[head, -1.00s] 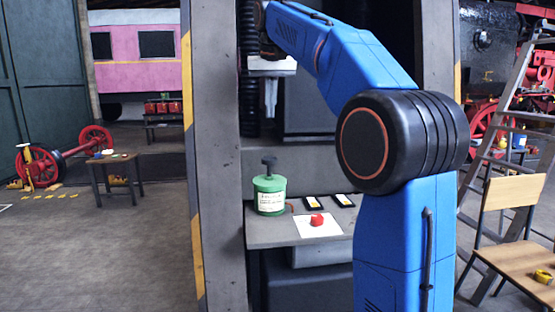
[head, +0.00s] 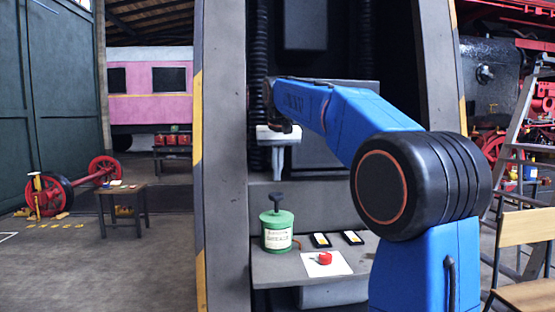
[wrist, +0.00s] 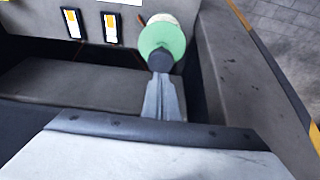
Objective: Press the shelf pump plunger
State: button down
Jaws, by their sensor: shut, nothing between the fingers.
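The shelf pump is a green can (head: 277,232) with a pale label, standing upright on the grey shelf (head: 290,268). Its dark plunger (head: 277,198) sticks up from the lid with a round knob. In the wrist view the green pump (wrist: 163,37) and its dark plunger knob (wrist: 160,61) lie just beyond my fingertips. My gripper (head: 277,177) is shut and empty, pointing down just above the plunger in the head view. The wrist view shows my gripper (wrist: 160,78) with its tips close to the knob; whether they touch it I cannot tell.
A red button-like knob (head: 325,258) on a white square and two small dark-framed cards (head: 321,240) lie right of the pump. A grey upright post (head: 226,160) stands close on the left. Dark hoses hang behind my gripper. A wooden chair (head: 525,230) stands at right.

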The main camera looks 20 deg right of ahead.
aim_at(277, 195)
jog(key=shift+s+x, duration=0.25)
jog(key=shift+x, duration=0.85)
jog(key=shift+s+x, duration=0.2)
jog(key=shift+x, duration=0.9)
jog(key=shift+a+f, duration=0.15)
jog(key=shift+f, duration=0.1)
jog(key=shift+f, duration=1.8)
jog(key=v, duration=0.3)
jog(key=w+v, duration=0.1)
jog(key=v, duration=0.2)
jog(key=shift+w+r, duration=0.15)
jog(key=v, duration=0.8)
jog(key=shift+s+r, duration=0.2)
jog(key=shift+s, duration=0.05)
